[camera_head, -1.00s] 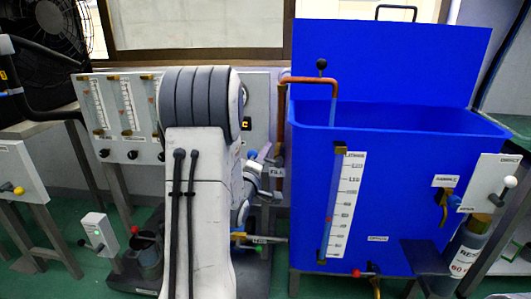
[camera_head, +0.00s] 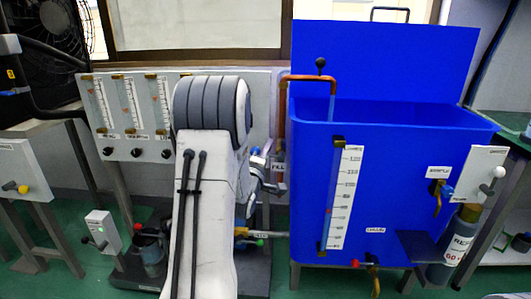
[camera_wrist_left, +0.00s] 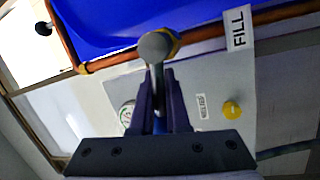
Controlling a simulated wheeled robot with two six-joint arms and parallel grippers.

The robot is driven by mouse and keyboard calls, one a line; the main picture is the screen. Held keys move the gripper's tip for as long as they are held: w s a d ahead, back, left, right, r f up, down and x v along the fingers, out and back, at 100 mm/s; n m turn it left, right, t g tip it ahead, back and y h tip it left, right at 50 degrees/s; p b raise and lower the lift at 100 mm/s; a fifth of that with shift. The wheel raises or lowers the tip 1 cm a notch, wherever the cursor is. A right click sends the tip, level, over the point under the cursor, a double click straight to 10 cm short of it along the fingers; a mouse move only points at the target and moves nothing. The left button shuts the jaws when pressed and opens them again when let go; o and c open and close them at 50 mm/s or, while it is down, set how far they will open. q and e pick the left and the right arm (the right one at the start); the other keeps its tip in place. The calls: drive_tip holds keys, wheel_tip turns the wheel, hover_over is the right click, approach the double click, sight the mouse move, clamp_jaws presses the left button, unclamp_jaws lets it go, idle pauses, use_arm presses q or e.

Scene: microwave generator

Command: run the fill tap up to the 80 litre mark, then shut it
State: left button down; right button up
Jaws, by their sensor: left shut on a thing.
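The fill tap's lever (camera_wrist_left: 155,50) has a round grey knob and sits near the FILL label (camera_wrist_left: 238,28) in the left wrist view. My left gripper (camera_wrist_left: 157,88) is shut on this lever. My right gripper is out of view.
A flowmeter panel (camera_head: 185,83) stands left of the tank. A sample tap (camera_head: 437,195), a grey cylinder (camera_head: 455,245) and a red-handled drain valve (camera_head: 370,264) are at the tank's front and right. Green floor shows at the lower left.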

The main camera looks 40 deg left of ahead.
use_arm(q)
drive_tip(key=n, duration=0.1)
drive_tip(key=n+b, duration=0.1)
drive_tip(key=f+n, duration=0.1)
drive_tip(key=shift+s+a+y+b, duration=0.15)
drive_tip(key=shift+a+y+b, duration=0.15)
drive_tip(key=shift+y, duration=0.1)
drive_tip(key=shift+d, duration=0.15)
drive_tip(key=c, duration=0.9)
unclamp_jaws()
